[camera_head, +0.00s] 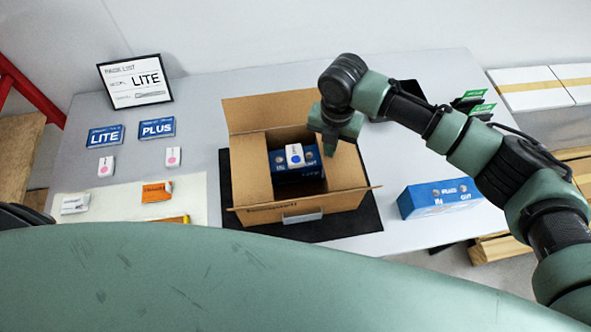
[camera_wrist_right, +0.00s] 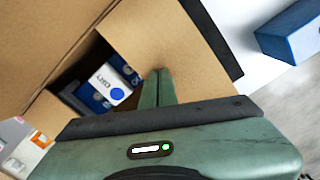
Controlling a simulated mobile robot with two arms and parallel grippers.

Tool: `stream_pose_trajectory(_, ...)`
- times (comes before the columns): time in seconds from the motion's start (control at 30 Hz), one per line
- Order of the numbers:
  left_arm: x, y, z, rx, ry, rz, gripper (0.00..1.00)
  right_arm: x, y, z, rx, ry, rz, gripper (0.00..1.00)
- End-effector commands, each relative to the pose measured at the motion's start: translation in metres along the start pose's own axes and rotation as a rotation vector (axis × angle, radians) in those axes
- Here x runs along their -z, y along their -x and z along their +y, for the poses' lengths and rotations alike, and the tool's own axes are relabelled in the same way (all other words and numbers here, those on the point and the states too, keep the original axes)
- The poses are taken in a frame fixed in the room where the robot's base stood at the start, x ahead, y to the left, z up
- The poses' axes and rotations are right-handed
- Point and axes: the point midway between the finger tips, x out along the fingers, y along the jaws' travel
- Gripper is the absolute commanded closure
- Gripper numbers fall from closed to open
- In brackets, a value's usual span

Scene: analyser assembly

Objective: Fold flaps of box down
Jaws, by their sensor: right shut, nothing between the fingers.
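The open cardboard box (camera_head: 255,203) stands mid-table on a black mat (camera_head: 360,222). Its back flap (camera_head: 265,108) stands up and leans back. Its right flap (camera_head: 343,170) slopes inward over part of the opening; the left side panel (camera_head: 250,165) also slopes toward the opening. Inside are a blue analyser (camera_head: 296,184) and a white box with a blue dot (camera_head: 295,155). My right gripper (camera_head: 329,149) is shut and empty at the right flap. In the right wrist view its fingertips (camera_wrist_right: 159,73) lie over cardboard; contact is unclear. My left gripper is not in view.
A blue PLUS unit (camera_head: 438,198) stands right of the mat.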

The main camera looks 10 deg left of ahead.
Motion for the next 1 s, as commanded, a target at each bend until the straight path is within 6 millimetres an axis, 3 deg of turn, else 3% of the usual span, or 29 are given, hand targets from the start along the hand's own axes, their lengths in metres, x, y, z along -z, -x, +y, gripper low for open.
stream_pose_trajectory(1.0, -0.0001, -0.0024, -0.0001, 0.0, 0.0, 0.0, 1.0, -0.0003, -0.0047, -0.0003, 0.0, 0.0, 0.0, 1.0)
